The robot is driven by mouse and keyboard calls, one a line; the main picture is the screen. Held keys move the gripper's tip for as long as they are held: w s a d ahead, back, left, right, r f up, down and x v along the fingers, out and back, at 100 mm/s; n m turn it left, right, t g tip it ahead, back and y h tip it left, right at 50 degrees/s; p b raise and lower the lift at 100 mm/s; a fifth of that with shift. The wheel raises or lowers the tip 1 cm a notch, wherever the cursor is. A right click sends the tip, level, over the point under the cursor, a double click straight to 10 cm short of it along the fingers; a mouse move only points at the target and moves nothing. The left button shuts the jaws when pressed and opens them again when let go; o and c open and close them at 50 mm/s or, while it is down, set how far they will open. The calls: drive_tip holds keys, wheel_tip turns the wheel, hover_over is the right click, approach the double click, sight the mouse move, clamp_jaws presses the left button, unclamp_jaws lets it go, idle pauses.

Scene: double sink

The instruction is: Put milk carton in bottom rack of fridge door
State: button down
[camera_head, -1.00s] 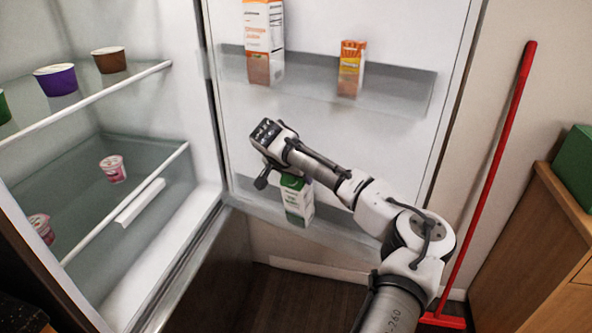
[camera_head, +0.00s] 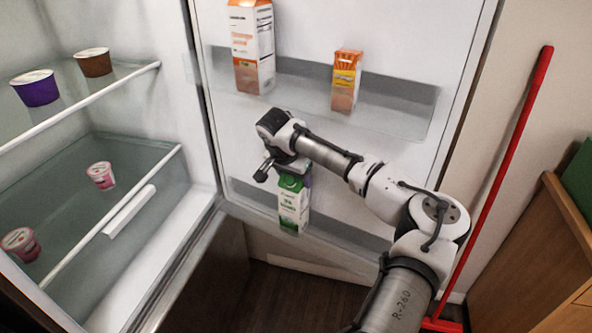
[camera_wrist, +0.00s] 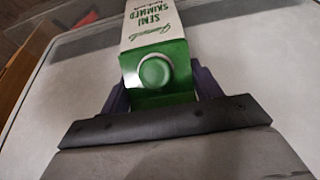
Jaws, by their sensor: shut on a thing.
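A white and green milk carton (camera_head: 292,205) hangs upright from my gripper (camera_head: 288,172) in front of the fridge door. In the wrist view the carton (camera_wrist: 152,30) shows its green top, its round green cap and the words "semi skimmed". My gripper (camera_wrist: 158,92) is shut on its top, one finger at each side. The bottom rack (camera_head: 345,233) of the fridge door is a clear shelf low on the door, right behind and around the carton's lower part. I cannot tell whether the carton's base is inside the rack or in front of it.
The upper door rack (camera_head: 400,105) holds a tall orange carton (camera_head: 252,50) and a smaller orange carton (camera_head: 346,80). Fridge shelves with several tubs stand at left. A red broom (camera_head: 500,170) leans at right near a wooden cabinet (camera_head: 545,250).

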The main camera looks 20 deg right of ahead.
drive_tip(key=shift+f+b, duration=0.3)
drive_tip(key=shift+f, duration=0.35)
drive_tip(key=shift+a, duration=0.1)
drive_tip(key=shift+f, duration=0.1)
drive_tip(key=shift+c, duration=1.6)
unclamp_jaws()
drive_tip(key=shift+s, duration=0.1)
drive_tip(key=shift+f, duration=0.1)
drive_tip(key=shift+r, duration=0.3)
drive_tip(key=b+v, duration=0.2)
drive_tip(key=v, duration=0.9)
drive_tip(key=shift+s+r+b, duration=0.25)
drive_tip(key=shift+r+b, duration=0.05)
drive_tip(key=shift+r, duration=0.05)
drive_tip(key=shift+a, duration=0.1)
